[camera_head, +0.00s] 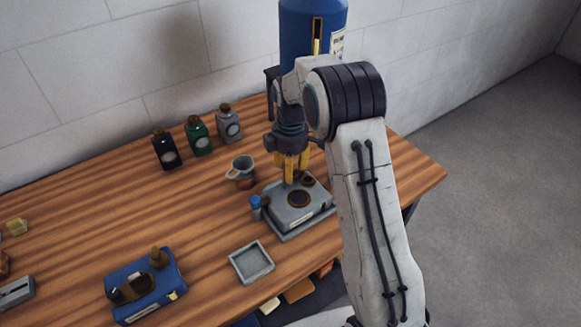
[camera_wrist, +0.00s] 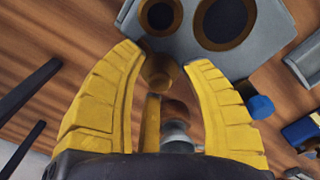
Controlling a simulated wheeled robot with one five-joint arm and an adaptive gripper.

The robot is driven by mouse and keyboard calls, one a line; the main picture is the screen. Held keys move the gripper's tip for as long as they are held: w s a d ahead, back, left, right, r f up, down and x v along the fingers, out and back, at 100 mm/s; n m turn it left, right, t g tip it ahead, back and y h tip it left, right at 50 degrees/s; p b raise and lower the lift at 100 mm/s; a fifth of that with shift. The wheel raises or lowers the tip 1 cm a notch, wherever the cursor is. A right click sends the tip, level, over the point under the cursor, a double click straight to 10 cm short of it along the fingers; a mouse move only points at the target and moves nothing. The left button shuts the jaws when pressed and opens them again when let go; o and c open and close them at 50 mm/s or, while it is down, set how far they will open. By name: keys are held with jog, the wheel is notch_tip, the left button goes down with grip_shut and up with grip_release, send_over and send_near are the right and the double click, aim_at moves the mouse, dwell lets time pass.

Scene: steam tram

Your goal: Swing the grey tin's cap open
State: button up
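The grey tin (camera_head: 229,126) stands upright at the back of the wooden table, near the wall, with a brown cap (camera_head: 224,107) on top. The cap looks shut. My gripper (camera_head: 290,178) is to the right and nearer the front, pointing down over the back of a grey box (camera_head: 299,210). In the wrist view my yellow fingers (camera_wrist: 165,62) are apart. A small brown knob (camera_wrist: 160,73) shows between them, with gaps at both sides. I cannot tell how far below the tips it lies. The grey tin is not clearly seen in the wrist view.
A green tin (camera_head: 198,138) and a black tin (camera_head: 166,151) stand left of the grey one. A mug (camera_head: 241,169) stands between the tins and the box. A square tray (camera_head: 270,267) and a blue box (camera_head: 165,283) are in front. A blue cylinder (camera_head: 314,35) rises behind.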

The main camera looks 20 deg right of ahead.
jog(key=shift+r, duration=0.1)
notch_tip(320, 180, up, 12)
dwell(0.8)
dwell(0.4)
